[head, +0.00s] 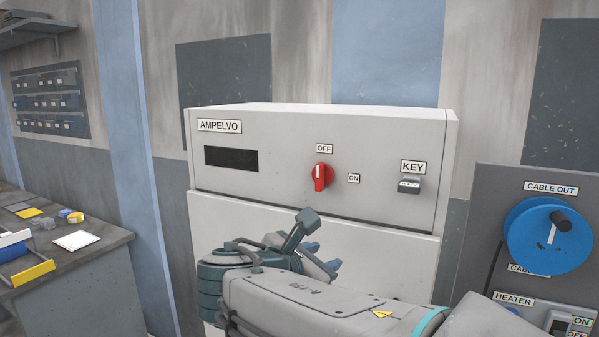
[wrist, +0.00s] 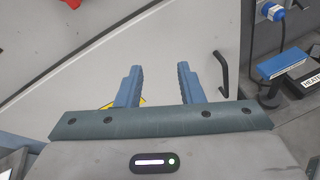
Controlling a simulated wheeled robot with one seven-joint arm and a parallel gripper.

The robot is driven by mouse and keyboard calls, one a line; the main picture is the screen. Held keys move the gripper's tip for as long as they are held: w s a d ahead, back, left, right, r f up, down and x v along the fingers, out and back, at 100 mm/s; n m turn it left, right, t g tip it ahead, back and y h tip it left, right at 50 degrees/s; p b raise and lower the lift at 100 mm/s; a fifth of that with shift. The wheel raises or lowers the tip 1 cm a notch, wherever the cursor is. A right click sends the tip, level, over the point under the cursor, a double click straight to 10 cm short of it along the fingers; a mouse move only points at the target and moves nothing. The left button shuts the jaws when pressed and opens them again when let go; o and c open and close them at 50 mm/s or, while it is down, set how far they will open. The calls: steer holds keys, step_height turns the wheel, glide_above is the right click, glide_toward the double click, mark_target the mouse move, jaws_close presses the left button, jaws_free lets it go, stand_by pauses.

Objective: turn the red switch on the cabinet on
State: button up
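The red switch (head: 321,177) is a rotary knob on the upper front panel of the white AMPELVO cabinet (head: 275,185). Its handle stands about upright, in line with the OFF label (head: 324,148) above it. The ON label (head: 354,178) is to its right. My gripper (head: 322,248) is below the switch, in front of the cabinet and apart from the knob. In the wrist view the two blue fingers of my gripper (wrist: 160,82) are spread with nothing between them. Part of the red switch (wrist: 72,3) shows at the top edge there.
A grey key switch (head: 409,185) is right of the red switch. A blue cable reel (head: 548,236) and HEATER panel (head: 545,312) are at the right. A workbench (head: 95,255) with small items stands at the left. The panel around the knob is clear.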

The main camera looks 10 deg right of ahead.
mark_target(318, 176)
steer(key=w+a+r+n+t+p, duration=0.15)
steer(key=a+r+n+t, duration=0.35)
steer(key=r, duration=0.5)
steer(key=shift+g+h, duration=0.3)
steer(key=shift+h, duration=0.1)
steer(key=p+x, duration=0.1)
steer(key=x, duration=0.3)
steer(key=p+x, duration=0.1)
steer(key=x, duration=0.4)
steer(key=a+p+x, duration=0.1)
steer(key=x, duration=0.3)
steer(key=shift+w+d+f, duration=0.1)
steer(key=shift+w+d, duration=0.2)
steer(key=shift+w, duration=0.35)
jaws_close()
